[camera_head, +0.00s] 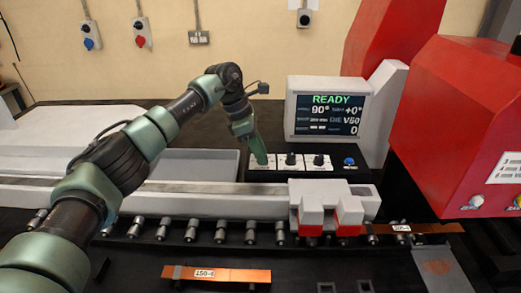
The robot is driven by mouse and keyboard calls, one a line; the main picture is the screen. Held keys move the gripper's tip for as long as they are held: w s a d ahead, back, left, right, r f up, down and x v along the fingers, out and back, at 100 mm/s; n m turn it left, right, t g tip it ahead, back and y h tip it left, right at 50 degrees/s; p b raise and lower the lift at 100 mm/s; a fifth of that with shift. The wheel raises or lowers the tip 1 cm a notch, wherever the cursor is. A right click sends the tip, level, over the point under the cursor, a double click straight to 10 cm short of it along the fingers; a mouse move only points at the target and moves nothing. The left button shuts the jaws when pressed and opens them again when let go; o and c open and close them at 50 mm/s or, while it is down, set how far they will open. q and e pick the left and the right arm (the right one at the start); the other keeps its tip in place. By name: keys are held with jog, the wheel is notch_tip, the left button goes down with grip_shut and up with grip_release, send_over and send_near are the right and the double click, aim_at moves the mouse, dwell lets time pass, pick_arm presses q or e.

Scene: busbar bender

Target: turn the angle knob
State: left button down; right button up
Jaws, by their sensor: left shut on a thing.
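The control panel (334,175) is a low black box with a row of white plates. The middle knob (290,159) and right knob (318,160) are dark and show clearly. My left gripper (259,157) points down at the leftmost plate and is shut on the knob there, which I take to be the angle knob; the green fingers hide it. The plate labels are too small to read. The display (327,114) above reads READY, with 90° and +0°. My right gripper is not in view.
A blue button (349,161) sits at the panel's right end. The red machine body (465,120) stands close on the right. A long pale rail (215,203) with white and red blocks (327,214) runs in front. A copper bar (216,274) lies nearer.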

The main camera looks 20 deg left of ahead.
aim_at(250, 162)
pick_arm(q)
jog(key=shift+m, duration=0.5)
jog(key=c, duration=1.1)
grip_release()
jog(key=shift+r, duration=0.1)
jog(key=shift+a+r, duration=0.2)
jog(key=shift+r, duration=0.1)
jog(key=b+v, duration=0.1)
jog(key=v, duration=0.4)
jog(key=shift+w+r+b, duration=0.1)
jog(key=shift+r+b, duration=0.15)
jog(key=shift+b, duration=0.05)
jog(key=shift+a+r, duration=0.3)
jog(key=shift+r, duration=0.35)
